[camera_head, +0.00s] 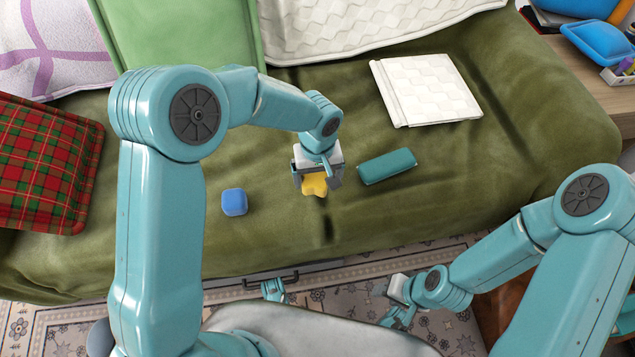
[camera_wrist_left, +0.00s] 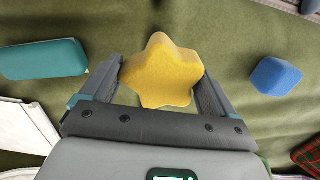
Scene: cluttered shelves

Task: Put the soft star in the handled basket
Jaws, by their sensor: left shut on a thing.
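The yellow soft star (camera_head: 315,187) is between the fingers of my left gripper (camera_head: 317,178), over the green-covered bed. In the left wrist view the star (camera_wrist_left: 162,72) sits between both fingers, which are shut on it. Whether it still touches the cover is hard to tell. My right gripper (camera_head: 398,308) hangs low over the patterned rug, away from the star; its finger gap is unclear. No handled basket can be made out for sure; a brown object (camera_head: 497,302) at the lower right is mostly hidden behind my right arm.
A blue block (camera_head: 234,202) lies left of the star, and a teal case (camera_head: 387,166) lies right of it. A white quilted book-like item (camera_head: 426,90) lies further back. A red plaid cushion (camera_head: 45,160) is at the left.

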